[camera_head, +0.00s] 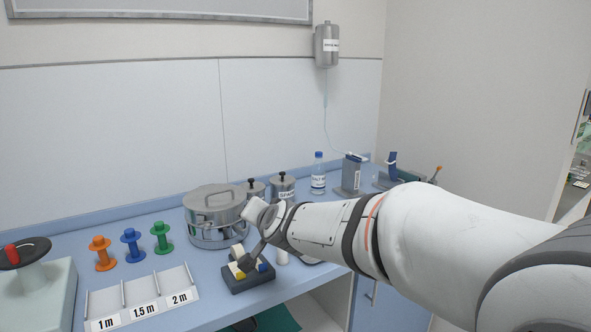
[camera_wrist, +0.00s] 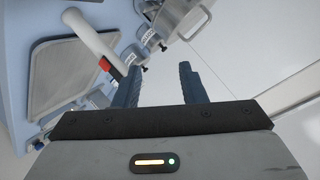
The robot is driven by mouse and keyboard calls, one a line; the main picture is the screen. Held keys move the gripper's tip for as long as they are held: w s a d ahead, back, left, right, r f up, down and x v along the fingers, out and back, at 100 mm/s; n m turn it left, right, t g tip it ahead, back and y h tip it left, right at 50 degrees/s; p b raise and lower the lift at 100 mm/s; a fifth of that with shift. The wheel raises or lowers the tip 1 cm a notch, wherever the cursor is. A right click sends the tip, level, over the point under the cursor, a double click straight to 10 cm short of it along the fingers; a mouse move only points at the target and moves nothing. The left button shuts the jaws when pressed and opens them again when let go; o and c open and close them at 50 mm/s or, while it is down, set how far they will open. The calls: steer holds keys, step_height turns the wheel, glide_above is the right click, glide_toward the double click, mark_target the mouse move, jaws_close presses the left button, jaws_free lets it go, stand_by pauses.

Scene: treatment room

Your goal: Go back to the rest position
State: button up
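My gripper (camera_wrist: 160,80) shows in the wrist view with its two dark fingers apart and nothing between them. In the head view my arm reaches in from the right over the blue counter (camera_head: 205,290).
A lidded metal pot (camera_head: 214,212) stands behind the gripper. Orange, blue and green spools (camera_head: 132,246) and a labelled rack (camera_head: 143,300) are to the left. A bottle (camera_head: 318,175) stands at the back.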

steer(key=s+d+f+n+g+h+p, duration=0.2)
steer(key=s+d+g+p, duration=0.1)
steer(key=s+d, duration=0.8)
steer(key=s+d+f+n+g+h+p, duration=0.2)
steer(key=s+d+g, duration=0.4)
steer(key=s+d, duration=0.6)
steer(key=s+f+p, duration=0.1)
steer(key=s, duration=0.3)
steer(key=shift+f+h, duration=0.35)
steer(key=shift+h, duration=0.05)
steer(key=shift+w+a, duration=0.1)
steer(key=shift+c, duration=0.4)
